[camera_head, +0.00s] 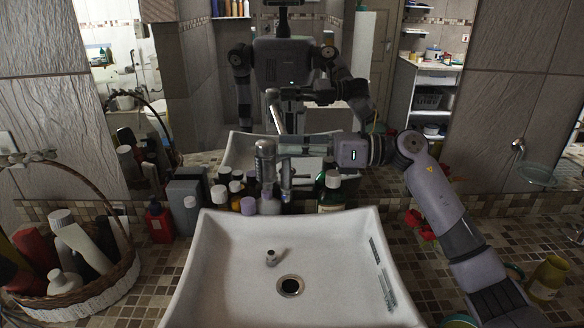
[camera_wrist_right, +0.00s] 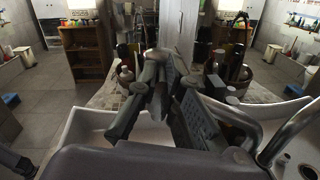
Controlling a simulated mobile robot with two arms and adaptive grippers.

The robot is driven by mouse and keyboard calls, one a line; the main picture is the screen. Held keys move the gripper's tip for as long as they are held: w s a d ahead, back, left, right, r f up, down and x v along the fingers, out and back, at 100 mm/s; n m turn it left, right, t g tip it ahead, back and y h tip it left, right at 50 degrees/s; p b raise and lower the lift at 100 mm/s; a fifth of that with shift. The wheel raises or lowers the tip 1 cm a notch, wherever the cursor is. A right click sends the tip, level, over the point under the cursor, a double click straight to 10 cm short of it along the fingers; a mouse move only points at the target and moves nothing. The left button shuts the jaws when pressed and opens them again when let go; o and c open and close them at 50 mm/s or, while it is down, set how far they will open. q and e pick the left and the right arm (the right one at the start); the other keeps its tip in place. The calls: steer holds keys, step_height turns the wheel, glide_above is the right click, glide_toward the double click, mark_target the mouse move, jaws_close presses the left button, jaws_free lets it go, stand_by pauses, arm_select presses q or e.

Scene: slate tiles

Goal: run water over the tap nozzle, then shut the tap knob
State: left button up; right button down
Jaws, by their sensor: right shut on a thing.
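The silver tap (camera_head: 286,180) stands at the back edge of the white basin (camera_head: 215,270); its curved pipe also shows at the right of the right wrist view (camera_wrist_right: 288,128). My right gripper (camera_head: 275,149) reaches in from the right at the top of the tap and is shut, apparently on the tap knob, which its fingers (camera_wrist_right: 178,95) mostly hide. A small grey piece (camera_head: 271,257), seemingly the tap nozzle, lies in the basin just behind the drain hole. I make out no water stream. My left gripper is not in view.
Several bottles stand behind the basin, including a green one (camera_head: 331,192) close under my right wrist and a red one (camera_head: 158,222) at left. A wicker basket (camera_head: 118,280) of bottles stands at far left. A mirror (camera_head: 210,90) fills the back. The basin's front is clear.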

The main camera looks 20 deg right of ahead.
steer(key=shift+w+d+n+g+y+b, duration=0.15)
steer(key=shift+n+g+b, duration=0.1)
steer(key=shift+g, duration=0.2)
steer(key=shift+w+a+n+g+y+b, duration=0.15)
steer(key=shift+n+g, duration=0.1)
steer(key=shift+g, duration=0.2)
steer(key=shift+d, duration=0.1)
steer(key=c, duration=1.7)
jaws_free()
steer(key=shift+s+r, duration=0.15)
steer(key=v, duration=1.2)
steer(key=shift+w+f, duration=0.2)
steer(key=shift+w, duration=0.05)
